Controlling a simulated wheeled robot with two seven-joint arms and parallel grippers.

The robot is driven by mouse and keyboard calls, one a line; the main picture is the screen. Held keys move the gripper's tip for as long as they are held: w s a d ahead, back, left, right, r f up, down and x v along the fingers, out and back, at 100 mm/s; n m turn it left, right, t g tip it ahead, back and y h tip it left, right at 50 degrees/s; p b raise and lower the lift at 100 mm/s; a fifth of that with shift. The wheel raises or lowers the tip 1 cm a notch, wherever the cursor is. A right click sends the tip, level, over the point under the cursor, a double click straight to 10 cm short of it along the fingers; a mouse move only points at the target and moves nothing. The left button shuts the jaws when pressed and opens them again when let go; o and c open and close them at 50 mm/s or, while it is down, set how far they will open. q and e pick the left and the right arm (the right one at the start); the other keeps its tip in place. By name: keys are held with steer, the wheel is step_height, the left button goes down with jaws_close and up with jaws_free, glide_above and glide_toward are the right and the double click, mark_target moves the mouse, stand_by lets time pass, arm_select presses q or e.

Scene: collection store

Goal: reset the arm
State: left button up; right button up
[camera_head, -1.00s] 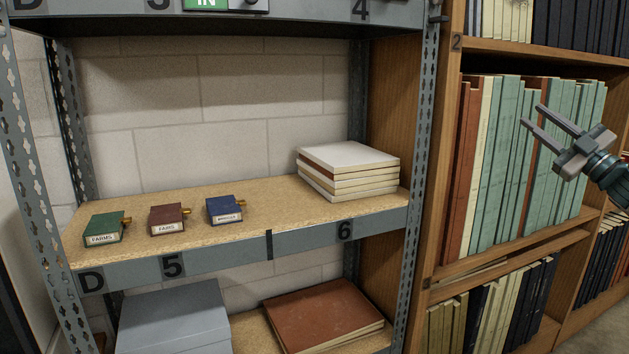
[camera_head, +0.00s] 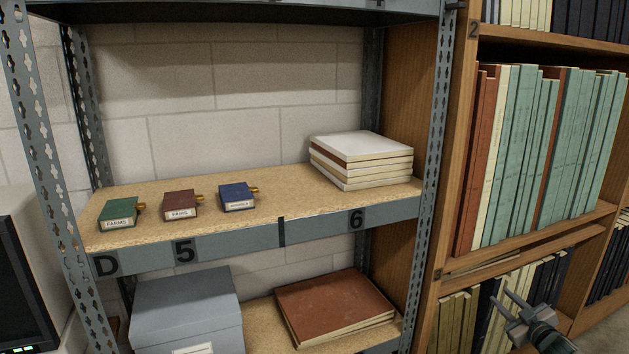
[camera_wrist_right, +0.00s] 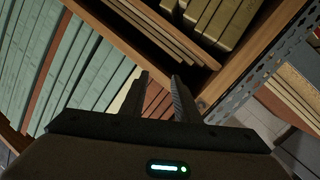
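My right gripper (camera_head: 512,302) is at the lower right of the head view, in front of the lower rows of the wooden bookcase. Its two fingers are apart with nothing between them. In the right wrist view its fingers (camera_wrist_right: 162,92) also stand apart and empty, with the bookcase's books beyond. My left gripper is in neither view.
A metal shelf (camera_head: 190,254) holds small green (camera_head: 119,213), maroon (camera_head: 181,205) and blue (camera_head: 237,197) boxes and a stack of pale books (camera_head: 361,160). Below are a grey box (camera_head: 187,306) and a brown book (camera_head: 334,306). The wooden bookcase (camera_head: 458,150) stands at right.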

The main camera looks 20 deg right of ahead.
steer(key=s+a+f+m+g, duration=0.15)
steer(key=s+a+f, duration=0.25)
steer(key=f, duration=0.7)
steer(key=s+a+f+g, duration=0.3)
steer(key=s+f, duration=0.2)
steer(key=f, duration=0.6)
steer(key=s+a+f+g+y, duration=0.1)
steer(key=s+a+f+g, duration=0.1)
steer(key=s+a+f, duration=0.65)
steer(key=s+a+f+g, duration=0.2)
steer(key=s+a+f, duration=0.35)
steer(key=f, duration=0.65)
steer(key=s+a+f+g+y, duration=0.1)
steer(key=s+a+f, duration=0.4)
steer(key=s+a, duration=0.5)
steer(key=s+a+f+g+y, duration=0.1)
steer(key=s+a+f+g, duration=0.2)
steer(key=s+a+f, duration=0.3)
steer(key=s+a+f+g+b, duration=0.1)
steer(key=s+a+f, duration=0.5)
steer(key=s+a, duration=0.9)
steer(key=s+g, duration=0.1)
steer(key=s, duration=0.3)
steer(key=shift+s+g+y, duration=0.35)
steer(key=shift+y, duration=0.05)
steer(key=shift+f+n, duration=0.1)
steer(key=shift+n, duration=0.15)
